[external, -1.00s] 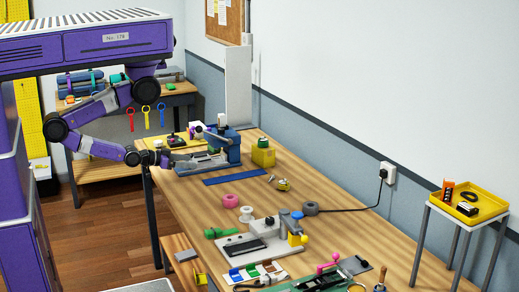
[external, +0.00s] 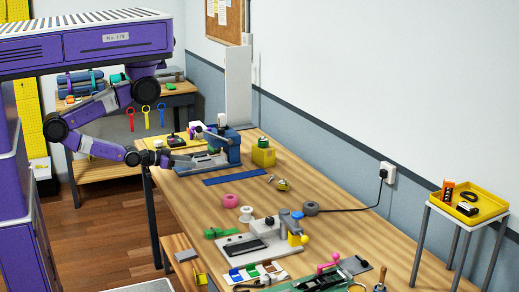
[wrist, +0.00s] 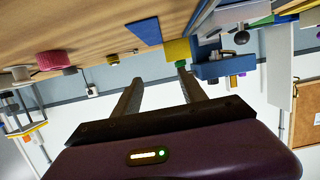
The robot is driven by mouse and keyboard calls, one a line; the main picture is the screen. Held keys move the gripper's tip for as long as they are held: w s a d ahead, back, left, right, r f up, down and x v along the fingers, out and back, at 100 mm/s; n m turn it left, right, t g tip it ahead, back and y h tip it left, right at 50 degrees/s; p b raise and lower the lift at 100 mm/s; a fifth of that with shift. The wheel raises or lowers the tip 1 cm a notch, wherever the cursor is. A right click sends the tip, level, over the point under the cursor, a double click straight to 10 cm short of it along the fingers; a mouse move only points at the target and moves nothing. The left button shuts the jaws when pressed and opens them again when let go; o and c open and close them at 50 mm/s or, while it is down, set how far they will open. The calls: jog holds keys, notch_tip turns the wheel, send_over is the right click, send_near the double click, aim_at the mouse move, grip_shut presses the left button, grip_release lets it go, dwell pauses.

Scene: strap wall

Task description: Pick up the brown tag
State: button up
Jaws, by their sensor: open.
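I cannot make out a brown tag for certain in either view. A white card with several small coloured pieces (external: 257,272) lies at the near end of the bench; the pieces are too small to tell whether one is a brown tag. My gripper (external: 170,160) is at the far left end of the bench, beside the blue clamp device (external: 222,148) on its grey base. In the wrist view, which is upside down, my gripper (wrist: 159,76) has its two fingers wide apart with nothing between them.
A yellow block (external: 263,156) with a green top stands behind the blue mat (external: 233,179). A pink roll (external: 230,201), a white spool (external: 246,214) and a grey fixture (external: 262,235) stand nearer. A yellow tray (external: 468,203) is on a side stand. Bare wood lies between.

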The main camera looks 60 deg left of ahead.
jog(key=c, duration=0.6)
